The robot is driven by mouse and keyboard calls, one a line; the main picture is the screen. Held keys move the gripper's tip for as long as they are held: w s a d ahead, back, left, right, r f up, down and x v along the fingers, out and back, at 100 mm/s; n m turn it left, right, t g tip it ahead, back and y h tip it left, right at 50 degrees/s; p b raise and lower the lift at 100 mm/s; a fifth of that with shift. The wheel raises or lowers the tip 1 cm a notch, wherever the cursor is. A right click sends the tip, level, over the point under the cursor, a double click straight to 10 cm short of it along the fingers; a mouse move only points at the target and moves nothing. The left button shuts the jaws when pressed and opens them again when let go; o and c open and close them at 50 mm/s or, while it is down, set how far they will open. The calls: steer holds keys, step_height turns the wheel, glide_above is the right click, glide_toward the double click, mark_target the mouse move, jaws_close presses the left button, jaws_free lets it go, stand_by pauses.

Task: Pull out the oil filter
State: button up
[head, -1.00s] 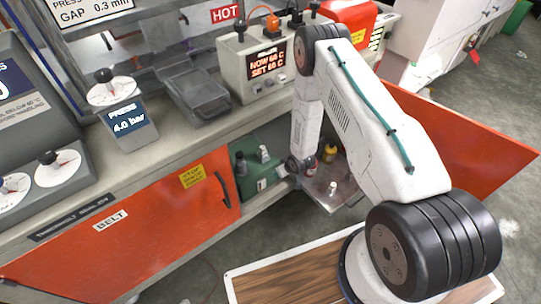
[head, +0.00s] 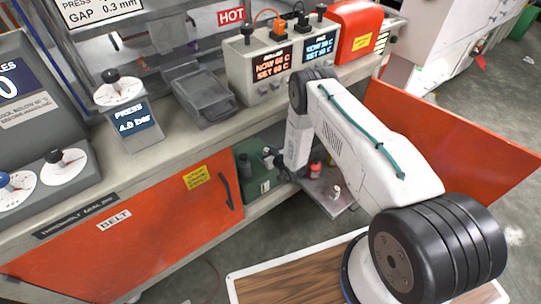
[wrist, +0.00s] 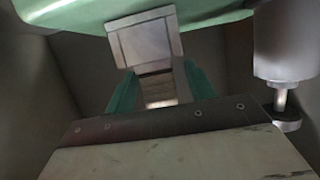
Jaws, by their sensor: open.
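In the wrist view, my gripper (wrist: 160,84) has two green fingers apart, with a gap between them. A pale square-faced block (wrist: 146,42) hangs from a green body (wrist: 195,14) just beyond the fingertips, and I see no contact with it. It may be the oil filter, but I cannot tell for sure. In the head view, the green unit (head: 266,187) stands inside the open cupboard under the bench. My arm's end reaches in beside it, and my arm hides the gripper and part of the unit.
A grey cylinder (wrist: 284,38) with a stem and knob is close on the right in the wrist view. An orange door (head: 445,140) stands open at right; another orange panel (head: 125,235) is at left. A shelf (head: 327,197) holds small bottles.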

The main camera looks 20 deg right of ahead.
steer(key=shift+w+a+f, duration=0.15)
steer(key=shift+w+f, duration=0.05)
steer(key=shift+w, duration=0.2)
steer(key=shift+c, duration=0.3)
steer(key=c, duration=1)
steer(key=shift+r, duration=0.6)
steer(key=shift+r, duration=2.3)
steer(key=shift+r, duration=1.5)
